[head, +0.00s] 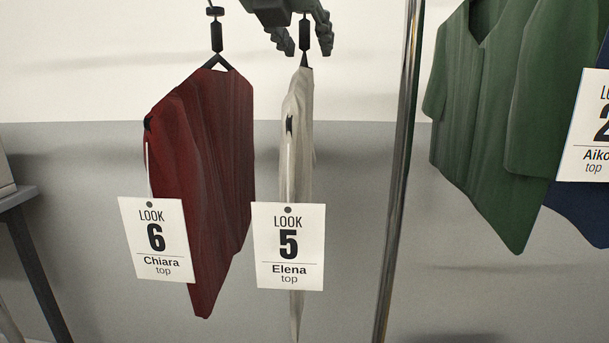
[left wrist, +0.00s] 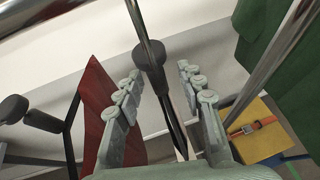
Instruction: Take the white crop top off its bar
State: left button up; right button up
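The white crop top (head: 299,110) hangs nearly edge-on from a black hanger (head: 304,45) in the head view, with a "LOOK 5 Elena top" tag (head: 289,246) on it. My left gripper (head: 306,42) is at the hanger's neck, above the top, with one finger on each side. In the left wrist view the open fingers (left wrist: 158,72) stand either side of the hanger's dark stem (left wrist: 150,55), with gaps visible. The hanger's hook and its seat on the bar are out of the head view. My right gripper is not in view.
A dark red top (head: 205,150) tagged "LOOK 6 Chiara" hangs close on the left. A metal upright (head: 398,170) stands to the right, with green tops (head: 475,120) beyond it. The left wrist view shows a yellow box (left wrist: 262,135) with a red belt below.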

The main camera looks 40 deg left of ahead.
pick_arm(q)
grip_shut()
jog(key=shift+r, duration=0.15)
dwell(0.4)
